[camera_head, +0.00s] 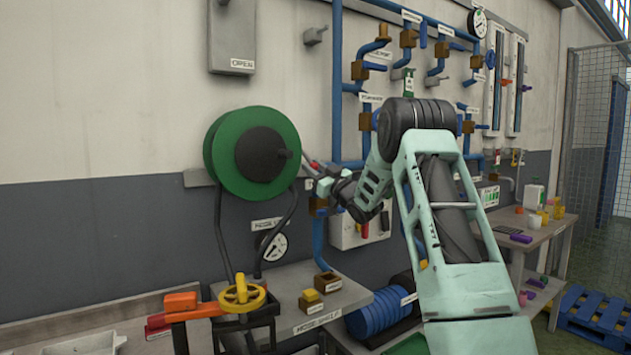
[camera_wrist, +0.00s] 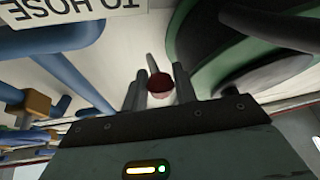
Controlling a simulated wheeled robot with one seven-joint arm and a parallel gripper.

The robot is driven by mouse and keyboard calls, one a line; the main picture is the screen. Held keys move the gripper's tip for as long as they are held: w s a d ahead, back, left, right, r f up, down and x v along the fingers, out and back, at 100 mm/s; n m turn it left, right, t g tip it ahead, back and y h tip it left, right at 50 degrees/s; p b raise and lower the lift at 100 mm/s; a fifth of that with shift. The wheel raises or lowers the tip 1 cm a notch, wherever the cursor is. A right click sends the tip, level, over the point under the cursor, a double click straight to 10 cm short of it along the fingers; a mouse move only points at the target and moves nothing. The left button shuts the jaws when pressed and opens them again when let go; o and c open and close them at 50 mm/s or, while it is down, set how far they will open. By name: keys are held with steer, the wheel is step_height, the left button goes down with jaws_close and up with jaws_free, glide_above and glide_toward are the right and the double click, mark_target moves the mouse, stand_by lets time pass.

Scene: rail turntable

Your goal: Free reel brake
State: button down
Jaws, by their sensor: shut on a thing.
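The green hose reel (camera_head: 228,178) with a black hub is mounted on the wall left of my arm. In the wrist view, the reel's green and dark rim (camera_wrist: 205,45) fills the upper right. The brake lever (camera_head: 314,165) shows as a small red end right beside the reel. In the wrist view, the lever's dark red knob (camera_wrist: 159,84) sits between the two fingers, with a pale rod behind it. My gripper (camera_wrist: 160,90) is shut on this lever; it also shows in the head view (camera_head: 322,178). My fingers partly hide the lever's base.
Blue pipes (camera_head: 337,80) with brown valve blocks run close to the right of my gripper. The wall left of the reel is clear.

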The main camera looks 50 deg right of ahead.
steer(key=shift+w+f+b, duration=0.2)
steer(key=shift+f+b, duration=0.4)
steer(key=shift+b, duration=0.15)
steer(key=c, duration=1.2)
jaws_free()
steer(key=shift+o, duration=0.3)
steer(key=shift+r+t, duration=0.15)
steer(key=shift+t, duration=0.15)
steer(key=b+v, duration=0.4)
steer(key=v, duration=1.3)
steer(key=shift+s+b, duration=0.2)
steer(key=shift+b, duration=0.15)
steer(key=shift+d, duration=0.1)
